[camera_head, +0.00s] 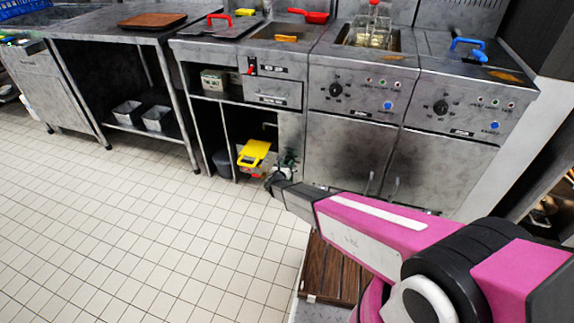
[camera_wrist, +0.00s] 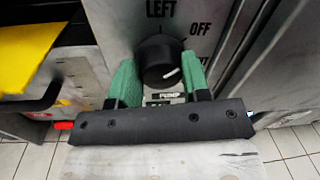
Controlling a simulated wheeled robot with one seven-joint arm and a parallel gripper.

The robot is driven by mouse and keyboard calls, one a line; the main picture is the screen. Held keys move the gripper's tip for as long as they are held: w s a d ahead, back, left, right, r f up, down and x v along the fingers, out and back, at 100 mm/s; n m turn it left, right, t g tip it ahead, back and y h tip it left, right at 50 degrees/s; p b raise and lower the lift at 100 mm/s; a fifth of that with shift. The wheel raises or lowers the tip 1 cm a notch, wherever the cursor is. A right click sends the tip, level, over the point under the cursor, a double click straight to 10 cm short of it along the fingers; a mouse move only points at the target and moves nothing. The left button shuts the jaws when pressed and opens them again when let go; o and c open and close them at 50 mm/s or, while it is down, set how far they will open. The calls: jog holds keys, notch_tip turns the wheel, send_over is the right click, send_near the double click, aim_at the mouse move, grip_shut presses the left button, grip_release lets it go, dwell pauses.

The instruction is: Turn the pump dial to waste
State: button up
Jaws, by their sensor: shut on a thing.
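The pump dial (camera_wrist: 158,56) is a round black knob with a white pointer mark, on a grey metal panel above a PUMP label (camera_wrist: 165,97). My gripper (camera_wrist: 160,74) has a green finger on each side of the dial and is shut on it. The pointer points right and slightly up in the wrist view. LEFT is printed above the dial and OFF at its upper right. Another label at the right is partly hidden by a finger; no waste label is readable. In the head view my gripper (camera_head: 286,165) is small at the cabinet's low front, and the dial cannot be made out.
A yellow container (camera_head: 254,153) sits on the low shelf left of my gripper. Fryer cabinets (camera_head: 345,148) with closed doors stand to the right. A brown slatted board (camera_head: 332,270) lies below my arm. The tiled floor (camera_head: 130,230) at left is clear.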

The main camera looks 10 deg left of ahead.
jog(key=shift+m, duration=0.3)
jog(key=m, duration=0.4)
jog(key=shift+d, duration=0.1)
jog(key=shift+s+d+m+g+y, duration=0.15)
jog(key=shift+m+y, duration=0.25)
jog(key=shift+m, duration=3.1)
jog(key=shift+w+m+g+y, duration=0.1)
jog(key=shift+m+g+y, duration=0.25)
jog(key=shift+m, duration=3.15)
jog(key=o, duration=0.9)
